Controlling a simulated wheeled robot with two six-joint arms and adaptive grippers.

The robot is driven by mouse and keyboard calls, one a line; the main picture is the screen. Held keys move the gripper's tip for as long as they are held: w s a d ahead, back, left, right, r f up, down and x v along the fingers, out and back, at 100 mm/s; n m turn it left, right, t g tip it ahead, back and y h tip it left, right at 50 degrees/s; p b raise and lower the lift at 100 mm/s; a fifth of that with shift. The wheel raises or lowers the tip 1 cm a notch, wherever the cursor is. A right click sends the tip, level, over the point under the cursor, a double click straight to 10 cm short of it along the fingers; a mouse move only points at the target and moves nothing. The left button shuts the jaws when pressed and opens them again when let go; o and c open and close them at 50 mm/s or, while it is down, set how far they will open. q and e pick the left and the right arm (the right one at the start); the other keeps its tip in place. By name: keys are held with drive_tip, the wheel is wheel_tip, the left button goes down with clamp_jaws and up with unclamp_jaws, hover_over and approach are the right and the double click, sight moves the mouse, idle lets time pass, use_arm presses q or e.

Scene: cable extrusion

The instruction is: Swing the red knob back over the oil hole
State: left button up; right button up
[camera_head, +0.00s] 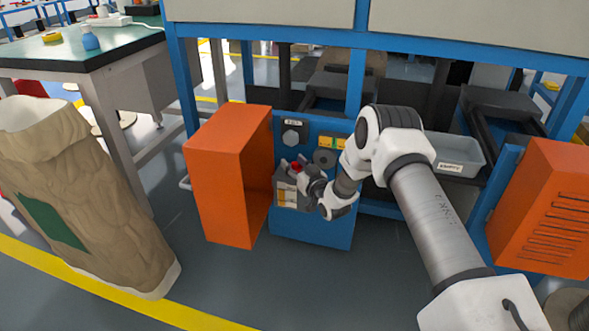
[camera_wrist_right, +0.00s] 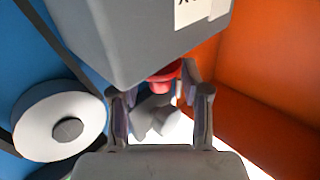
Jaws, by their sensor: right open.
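The red knob (camera_head: 296,166) is a small red piece on the front of the blue machine panel (camera_head: 313,234), beside the open orange door. In the right wrist view the red knob (camera_wrist_right: 164,73) shows just under a grey box (camera_wrist_right: 150,35), between and beyond my fingers. My right gripper (camera_head: 292,168) is at the knob in the head view, and its open fingers (camera_wrist_right: 160,100) stand on either side of the knob in the wrist view. I cannot tell whether they touch it. The oil hole cannot be made out. My left gripper is not in view.
The orange door (camera_head: 222,180) stands open just left of the panel. A round grey dial (camera_wrist_right: 66,125) sits beside the gripper in the wrist view. A grey bin (camera_head: 457,152) is at the right. A large brown sack (camera_head: 75,190) stands at the left.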

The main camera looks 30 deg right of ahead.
clamp_jaws()
drive_tip(key=shift+w+a+r, duration=0.1)
drive_tip(key=shift+w+m+h, duration=0.25)
drive_tip(key=shift+m+h, duration=0.45)
drive_tip(key=shift+h, duration=0.4)
drive_tip(key=shift+w+m+g+h+p, duration=0.15)
drive_tip(key=shift+m+g+h+p, duration=0.2)
drive_tip(key=shift+m+h, duration=0.4)
unclamp_jaws()
